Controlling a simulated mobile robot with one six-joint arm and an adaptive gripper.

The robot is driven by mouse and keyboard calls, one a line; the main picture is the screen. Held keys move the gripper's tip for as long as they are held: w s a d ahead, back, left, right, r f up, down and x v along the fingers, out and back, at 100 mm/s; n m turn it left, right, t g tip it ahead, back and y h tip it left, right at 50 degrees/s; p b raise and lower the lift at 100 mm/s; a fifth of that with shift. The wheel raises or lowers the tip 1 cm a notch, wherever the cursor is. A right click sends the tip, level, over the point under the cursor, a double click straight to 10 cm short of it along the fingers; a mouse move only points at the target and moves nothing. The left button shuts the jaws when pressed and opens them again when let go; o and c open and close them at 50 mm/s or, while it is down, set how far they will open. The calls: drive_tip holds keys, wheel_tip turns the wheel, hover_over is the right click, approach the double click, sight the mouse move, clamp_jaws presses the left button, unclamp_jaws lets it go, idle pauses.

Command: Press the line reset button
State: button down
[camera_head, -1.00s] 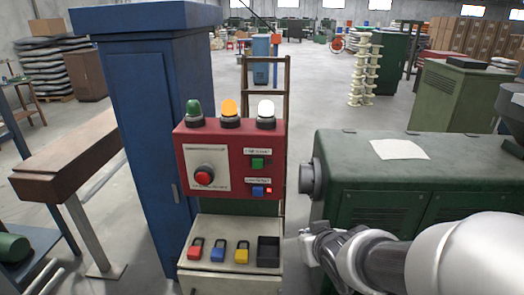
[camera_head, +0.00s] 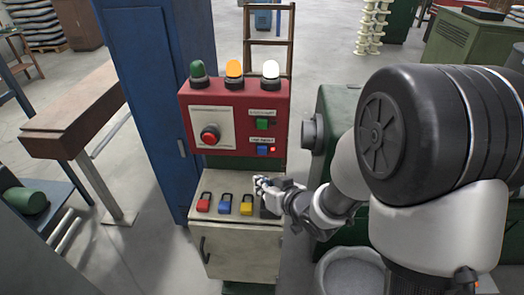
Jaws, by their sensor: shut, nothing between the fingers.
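A red control box (camera_head: 228,146) stands in the middle of the head view. It carries a red mushroom button (camera_head: 210,135) on a pale plate at left. At right are a green square button (camera_head: 263,124) and, below it, a blue square button (camera_head: 262,149) with a small glowing red light (camera_head: 273,149) beside it. Each square button has a white label above it, too small to read surely, so I cannot tell which is line reset. My gripper (camera_head: 260,183) is shut and empty, below the blue button, over the right end of the cabinet's shelf, apart from the buttons.
Red (camera_head: 204,202), blue (camera_head: 225,204) and yellow (camera_head: 247,205) padlocks lie on the beige cabinet (camera_head: 240,250); the black tray (camera_head: 268,209) is partly hidden by my gripper. Green, amber and white lamps top the box. A green machine and white bin stand at right, a blue cabinet at left.

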drive_tip(key=w+p, duration=0.2)
drive_tip(key=w, duration=0.6)
drive_tip(key=shift+w+d, duration=0.15)
drive_tip(key=shift+w, duration=0.25)
drive_tip(key=shift+w+p, duration=0.2)
drive_tip(key=shift+p, duration=0.15)
idle(0.9)
drive_tip(key=shift+w, duration=0.25)
drive_tip(key=shift+w, duration=0.45)
idle(0.6)
idle(0.3)
drive_tip(key=shift+s, duration=0.9)
drive_tip(key=s+b, duration=0.1)
drive_tip(key=s, duration=0.4)
